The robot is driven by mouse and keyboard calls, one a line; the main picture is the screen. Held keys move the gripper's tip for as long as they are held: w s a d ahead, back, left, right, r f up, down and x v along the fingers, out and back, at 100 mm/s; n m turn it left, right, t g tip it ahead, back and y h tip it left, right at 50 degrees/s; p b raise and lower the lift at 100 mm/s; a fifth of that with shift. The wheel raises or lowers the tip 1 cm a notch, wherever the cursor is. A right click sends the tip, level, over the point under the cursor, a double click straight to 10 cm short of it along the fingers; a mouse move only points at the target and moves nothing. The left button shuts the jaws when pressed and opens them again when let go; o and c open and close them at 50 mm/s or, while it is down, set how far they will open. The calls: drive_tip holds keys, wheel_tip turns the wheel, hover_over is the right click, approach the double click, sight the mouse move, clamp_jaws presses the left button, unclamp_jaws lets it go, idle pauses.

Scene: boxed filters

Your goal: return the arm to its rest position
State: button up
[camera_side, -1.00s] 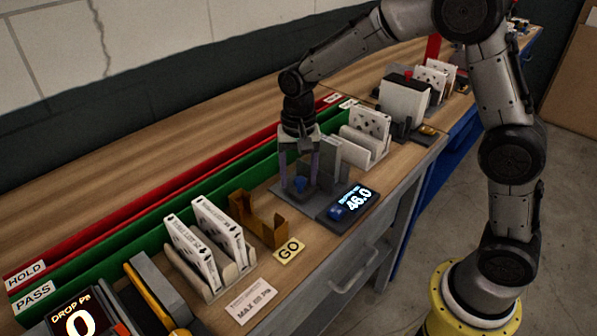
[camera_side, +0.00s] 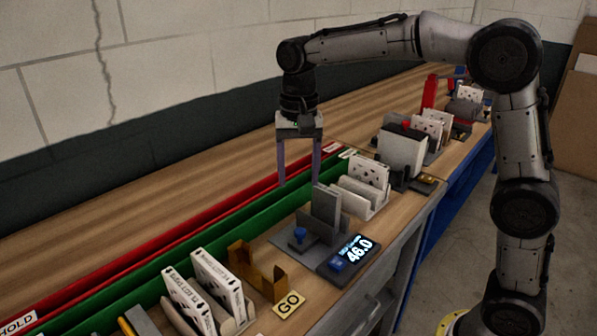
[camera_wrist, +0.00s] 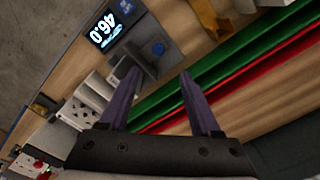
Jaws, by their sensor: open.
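My gripper (camera_side: 299,182) is open and empty, with its two purple fingers pointing down. In the side view it hangs in the air over the bench, in front of the green and red rails. In the wrist view the spread fingers (camera_wrist: 158,75) have nothing between them but bench and rails beyond. Below it is a grey fixture (camera_side: 318,243) with a blue knob (camera_side: 299,234) and an upright grey plate (camera_side: 325,207). A display (camera_side: 348,256) beside the fixture reads 46.0.
A green rail (camera_side: 250,212) and a red rail (camera_side: 228,202) run along the bench. White boxed filters (camera_side: 217,279) stand in a rack at the front left, near a brown bracket (camera_side: 259,275) and a GO label (camera_side: 289,304). More racks stand at the back right. The air around my gripper is clear.

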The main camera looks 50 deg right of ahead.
drive_tip(key=s+d+r+t, duration=0.3)
drive_tip(key=s+r, duration=0.5)
drive_tip(key=s, duration=0.4)
drive_tip(key=s+d+f+n+t, duration=0.1)
drive_tip(key=s+f+n+t, duration=0.1)
drive_tip(key=s+f+n, duration=0.7)
drive_tip(key=s, duration=0.3)
drive_tip(key=shift+s+d+f+t, duration=0.3)
drive_tip(key=shift+s+d+f, duration=0.05)
